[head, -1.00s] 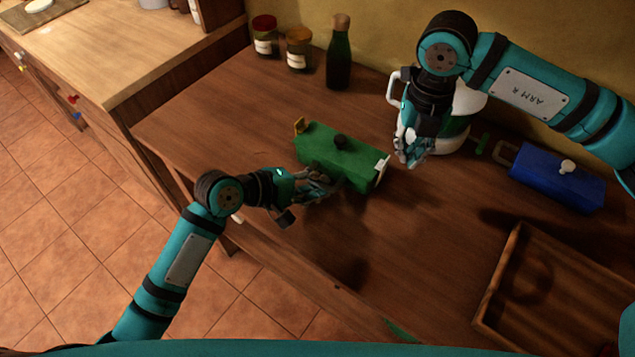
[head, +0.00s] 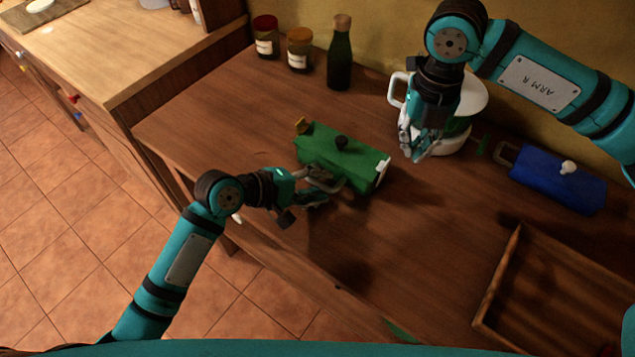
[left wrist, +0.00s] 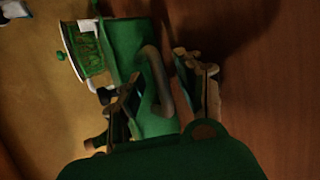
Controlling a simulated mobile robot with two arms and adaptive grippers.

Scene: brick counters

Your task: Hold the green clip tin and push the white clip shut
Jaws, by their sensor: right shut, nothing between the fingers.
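The green clip tin (head: 362,162) lies on the brown counter, with a black knob on its lid. The white clip (head: 383,172) is at its right end; I cannot tell whether it is fully shut. I see no firm contact. My right gripper (head: 417,156) is shut and empty, above the counter to the right of the white clip.
A white and green pot (head: 470,100) stands behind my right gripper. A blue tin (head: 560,180) and a wooden tray (head: 497,276) are to the right. Two jars (head: 299,50) and a dark bottle (head: 340,60) stand at the back.

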